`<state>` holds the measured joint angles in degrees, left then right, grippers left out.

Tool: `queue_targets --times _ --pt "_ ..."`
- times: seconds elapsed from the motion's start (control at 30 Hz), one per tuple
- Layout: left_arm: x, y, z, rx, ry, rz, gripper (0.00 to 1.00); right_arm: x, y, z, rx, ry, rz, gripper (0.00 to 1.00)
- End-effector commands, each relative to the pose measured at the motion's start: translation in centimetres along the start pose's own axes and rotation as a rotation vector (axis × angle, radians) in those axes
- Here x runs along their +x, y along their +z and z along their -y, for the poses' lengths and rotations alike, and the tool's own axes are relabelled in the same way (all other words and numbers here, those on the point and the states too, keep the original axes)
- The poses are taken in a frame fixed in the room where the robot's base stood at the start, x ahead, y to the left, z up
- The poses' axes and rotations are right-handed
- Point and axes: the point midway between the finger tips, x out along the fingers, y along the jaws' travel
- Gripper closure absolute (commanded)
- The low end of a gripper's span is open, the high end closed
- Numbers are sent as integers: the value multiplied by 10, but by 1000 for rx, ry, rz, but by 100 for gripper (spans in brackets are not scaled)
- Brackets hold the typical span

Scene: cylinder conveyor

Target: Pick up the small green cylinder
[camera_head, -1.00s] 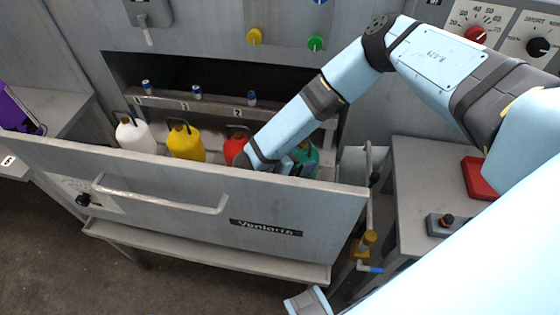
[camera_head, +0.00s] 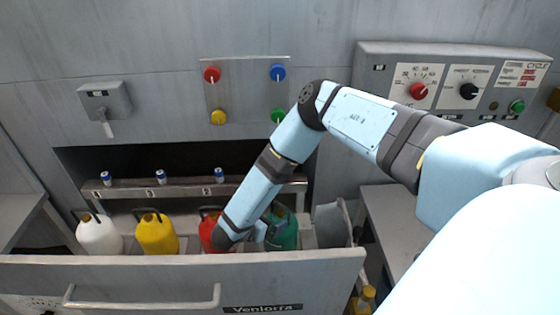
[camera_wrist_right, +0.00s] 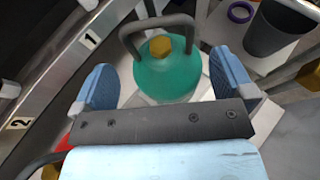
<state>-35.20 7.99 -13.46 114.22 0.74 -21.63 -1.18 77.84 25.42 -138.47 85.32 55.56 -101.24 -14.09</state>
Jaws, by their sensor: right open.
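The small green cylinder (camera_head: 284,232) is a green canister with a black handle and a yellow cap. It stands upright in the open drawer (camera_head: 180,268), at the right of the row. My right gripper (camera_head: 262,231) is down at its left side and partly covers it. In the right wrist view the green cylinder (camera_wrist_right: 168,76) sits between and just beyond the two blue fingers (camera_wrist_right: 164,84), which are spread wide. I cannot tell whether a finger touches it. My left gripper is not in view.
A red canister (camera_head: 210,232) stands close left of my right gripper, partly hidden by my arm. Yellow (camera_head: 157,235) and white (camera_head: 99,236) canisters stand further left. A grey container (camera_head: 331,224) is right of the green cylinder. A ledge (camera_head: 135,190) with small cans runs behind.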

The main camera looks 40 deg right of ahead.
Motion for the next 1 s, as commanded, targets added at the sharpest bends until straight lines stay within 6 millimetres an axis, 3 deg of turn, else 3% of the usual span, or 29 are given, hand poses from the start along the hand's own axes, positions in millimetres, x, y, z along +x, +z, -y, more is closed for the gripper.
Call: queue_targets --times 0.17,0.5,0.77,0.87,1.0 --pt "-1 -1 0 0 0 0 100 12 2 0 0 0 1 0" --pt "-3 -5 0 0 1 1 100 56 6 -1 0 0 -1 0" --pt "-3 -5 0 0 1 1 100 59 6 0 0 1 -1 0" --pt "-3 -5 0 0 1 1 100 59 6 0 0 1 -1 18" --pt "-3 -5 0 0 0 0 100 59 6 0 0 1 -1 51"
